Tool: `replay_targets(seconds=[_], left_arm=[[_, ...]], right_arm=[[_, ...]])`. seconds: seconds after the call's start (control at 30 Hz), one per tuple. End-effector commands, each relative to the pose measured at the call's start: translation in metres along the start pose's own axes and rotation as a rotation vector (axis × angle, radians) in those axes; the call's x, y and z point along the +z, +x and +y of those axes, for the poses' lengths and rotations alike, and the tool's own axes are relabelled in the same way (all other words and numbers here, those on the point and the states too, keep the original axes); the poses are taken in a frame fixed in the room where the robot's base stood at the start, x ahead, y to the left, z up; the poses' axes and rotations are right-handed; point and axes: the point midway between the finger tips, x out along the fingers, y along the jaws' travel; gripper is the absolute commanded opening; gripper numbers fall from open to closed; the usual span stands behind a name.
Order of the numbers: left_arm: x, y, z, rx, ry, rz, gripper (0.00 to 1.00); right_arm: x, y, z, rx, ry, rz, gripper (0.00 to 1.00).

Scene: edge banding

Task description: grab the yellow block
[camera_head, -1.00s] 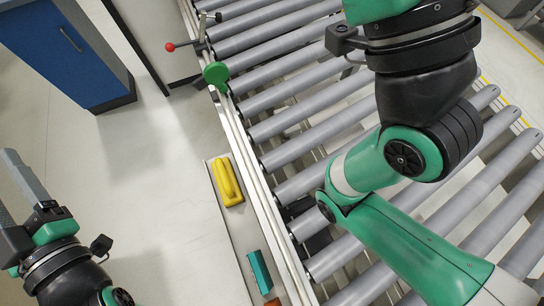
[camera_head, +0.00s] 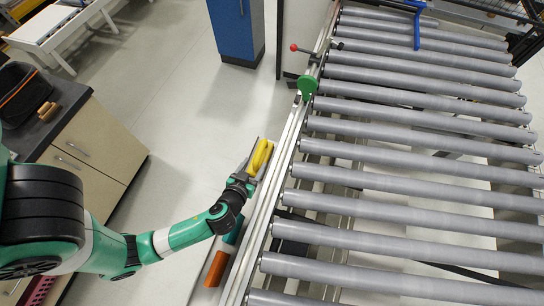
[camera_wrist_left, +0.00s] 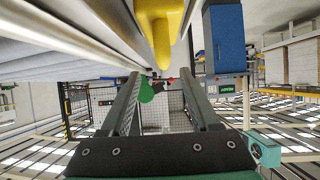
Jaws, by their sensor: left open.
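The yellow block (camera_head: 260,157) has a raised handle-like bar and lies on a narrow ledge (camera_head: 200,291) beside the roller conveyor. My left gripper (camera_head: 252,169) is at its near end in the head view, with the fingers apart. In the left wrist view, the yellow block (camera_wrist_left: 158,32) shows at the top middle, cut off by the frame edge. The open left gripper (camera_wrist_left: 163,82) has empty space between its fingers there, and the block appears above that gap. I cannot tell whether a finger touches it. My right gripper is out of view.
A teal block (camera_head: 234,230) and an orange block (camera_head: 215,268) lie farther down the ledge. The roller conveyor (camera_head: 400,180) fills the right side. A green disc (camera_head: 307,86) and red-knobbed lever (camera_head: 294,47) stand at its edge. Open floor (camera_head: 175,120) lies left.

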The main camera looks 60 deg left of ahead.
Motion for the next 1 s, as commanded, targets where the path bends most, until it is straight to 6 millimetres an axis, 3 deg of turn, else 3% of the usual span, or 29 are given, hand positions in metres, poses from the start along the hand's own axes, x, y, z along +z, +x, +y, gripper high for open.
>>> replay_targets(seconds=[0.17,0.33,0.57,0.83,1.0], left_arm=[[0.007,0.028,-0.001,-0.004,-0.007,0.005,0.62],[-0.001,0.055,-0.001,-0.002,-0.004,0.001,0.62],[-0.001,0.065,0.0,0.001,-0.001,0.002,0.62],[-0.004,0.107,-0.006,-0.001,-0.003,0.001,0.62],[-0.004,0.115,-0.005,0.002,-0.001,0.001,0.62]], right_arm=[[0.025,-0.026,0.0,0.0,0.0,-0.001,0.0],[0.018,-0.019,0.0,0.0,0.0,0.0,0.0],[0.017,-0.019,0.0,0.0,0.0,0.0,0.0],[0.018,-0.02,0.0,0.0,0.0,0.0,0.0],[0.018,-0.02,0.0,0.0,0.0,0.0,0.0]])
